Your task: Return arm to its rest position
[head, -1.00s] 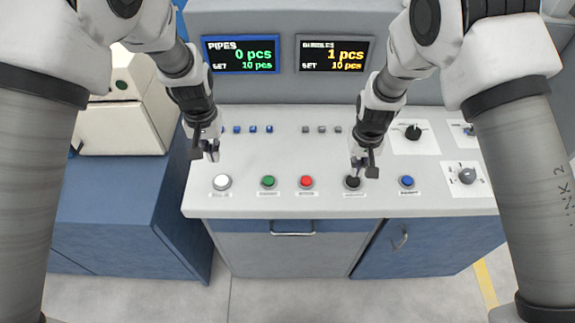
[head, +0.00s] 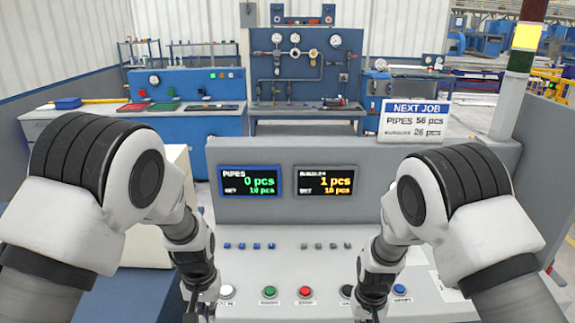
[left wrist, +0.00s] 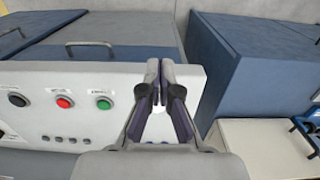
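My left gripper (head: 203,310) hangs over the left end of the grey control panel (head: 285,265), by the white button (head: 227,291). In the left wrist view its two fingers (left wrist: 160,72) come together at the tips with nothing between them. My right gripper (head: 371,308) is at the lower edge of the head view, near the black button (head: 347,291); its fingertips are cut off, so its opening cannot be told. No object shows in either gripper.
Green (head: 270,292), red (head: 305,292) and blue (head: 400,290) buttons line the panel. The pipes display (head: 249,181) reads 0 pcs and the other display (head: 325,181) reads 1 pcs. A "NEXT JOB" sign (head: 413,121) stands behind. A blue cabinet (left wrist: 275,65) shows in the wrist view.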

